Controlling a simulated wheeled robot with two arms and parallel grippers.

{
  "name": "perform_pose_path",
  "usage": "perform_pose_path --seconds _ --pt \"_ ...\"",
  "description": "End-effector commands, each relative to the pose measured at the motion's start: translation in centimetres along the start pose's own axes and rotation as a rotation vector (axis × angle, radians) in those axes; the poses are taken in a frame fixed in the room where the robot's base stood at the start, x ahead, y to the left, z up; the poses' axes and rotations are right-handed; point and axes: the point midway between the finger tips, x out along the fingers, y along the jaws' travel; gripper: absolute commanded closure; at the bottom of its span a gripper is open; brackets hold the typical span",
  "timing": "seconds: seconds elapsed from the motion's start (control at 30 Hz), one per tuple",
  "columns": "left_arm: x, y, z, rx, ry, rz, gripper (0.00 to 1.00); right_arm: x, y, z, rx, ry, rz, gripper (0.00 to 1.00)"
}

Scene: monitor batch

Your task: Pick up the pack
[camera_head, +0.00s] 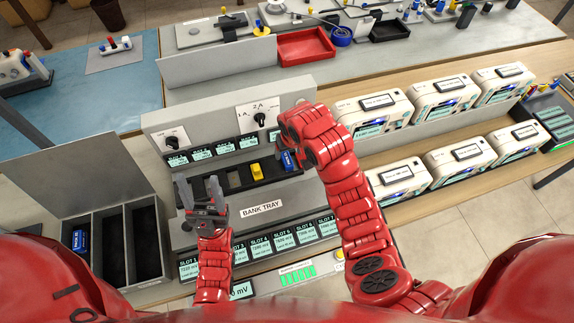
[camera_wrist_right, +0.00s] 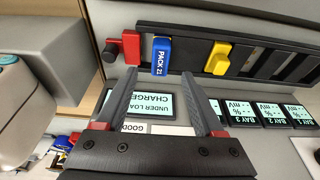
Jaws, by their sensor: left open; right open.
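A blue pack marked PACK 21 (camera_wrist_right: 161,58) stands in the bank tray (camera_wrist_right: 270,62), between a red piece and a yellow piece. In the head view the blue pack (camera_head: 289,161) shows at the tray's right part, partly beside my right wrist. My right gripper (camera_wrist_right: 160,68) is open and empty, its fingers pointing toward the blue pack, one to each side in the picture. Its fingers are hidden in the head view. My left gripper (camera_head: 200,187) is open and empty at the tray's left end. Another blue pack (camera_head: 80,239) lies in the left compartment of a grey bin.
The yellow piece (camera_head: 256,171) sits in the tray; the red piece (camera_wrist_right: 130,46) is close left of the pack. A panel with dials (camera_head: 259,118) rises behind. White devices (camera_head: 398,179) stand to the right. The divided bin (camera_head: 110,243) is at left.

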Motion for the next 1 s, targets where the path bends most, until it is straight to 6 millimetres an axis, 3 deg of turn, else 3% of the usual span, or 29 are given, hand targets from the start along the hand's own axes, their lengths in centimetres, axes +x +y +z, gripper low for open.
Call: perform_pose_path --seconds 0.23,0.6,0.9,1.0 --pt "1.3 -0.1 -0.2 0.0 0.0 0.0 0.42 1.1 -0.1 -0.1 -0.002 -0.002 0.001 0.3" --pt "3.1 -0.1 -0.5 0.0 0.0 0.0 0.42 5.1 -0.1 -0.1 0.0 0.0 0.0 0.3" --pt "3.1 -0.1 -0.5 0.0 0.0 0.0 0.42 5.5 -0.1 -0.1 0.0 0.002 0.0 0.3" --pt "3.1 -0.1 -0.5 0.0 0.0 0.0 0.42 5.5 -0.1 -0.1 0.0 0.002 0.0 0.48"
